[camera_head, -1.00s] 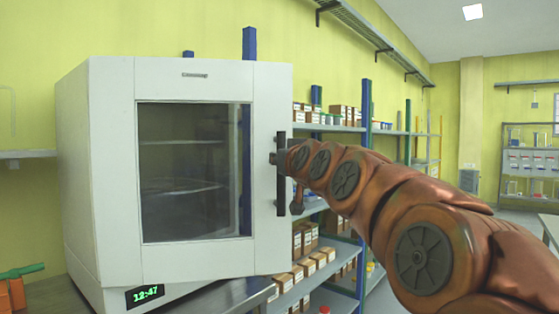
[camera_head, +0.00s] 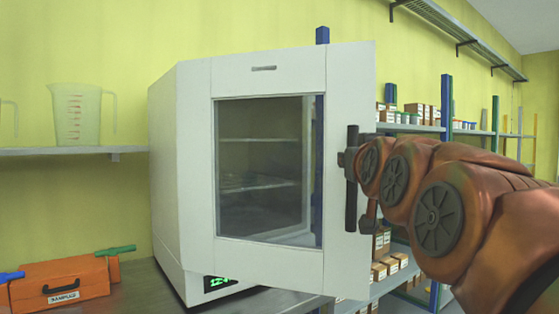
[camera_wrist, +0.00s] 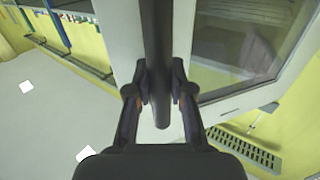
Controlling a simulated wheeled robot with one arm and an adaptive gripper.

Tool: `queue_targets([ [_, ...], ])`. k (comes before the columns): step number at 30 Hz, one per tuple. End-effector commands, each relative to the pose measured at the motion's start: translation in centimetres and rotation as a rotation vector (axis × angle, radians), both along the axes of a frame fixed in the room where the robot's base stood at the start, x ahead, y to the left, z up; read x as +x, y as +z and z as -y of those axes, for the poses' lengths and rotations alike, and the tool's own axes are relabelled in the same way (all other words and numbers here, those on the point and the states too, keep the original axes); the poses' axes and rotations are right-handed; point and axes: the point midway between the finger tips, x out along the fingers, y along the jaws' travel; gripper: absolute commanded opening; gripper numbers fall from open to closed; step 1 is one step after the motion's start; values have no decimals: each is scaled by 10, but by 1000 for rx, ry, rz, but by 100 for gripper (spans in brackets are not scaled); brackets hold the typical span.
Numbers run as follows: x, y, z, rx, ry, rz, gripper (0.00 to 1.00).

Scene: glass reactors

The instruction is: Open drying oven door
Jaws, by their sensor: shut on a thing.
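The white drying oven (camera_head: 180,170) stands on a bench, with a glass window in its door (camera_head: 268,257). The door is ajar and swung outward, its right edge standing away from the oven body. Shelves show through the glass. A black vertical bar handle (camera_head: 351,205) is on the door's right side. My gripper (camera_head: 350,160) is at the handle, partly hidden by my copper-coloured arm. In the wrist view my gripper (camera_wrist: 160,92) has one finger on each side of the dark handle bar (camera_wrist: 157,40) and is shut on it.
An orange case (camera_head: 60,283) lies on the bench at the lower left. A measuring jug (camera_head: 77,115) stands on a wall shelf (camera_head: 70,151) at the left. Shelving with boxes (camera_head: 400,264) stands behind the door at the right.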

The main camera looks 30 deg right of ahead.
Motion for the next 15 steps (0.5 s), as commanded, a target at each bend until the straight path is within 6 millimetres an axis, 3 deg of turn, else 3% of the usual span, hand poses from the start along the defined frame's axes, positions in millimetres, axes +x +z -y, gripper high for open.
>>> queue_targets([
  [15, -9, 2, -5, -2, -11, 2, 0],
])
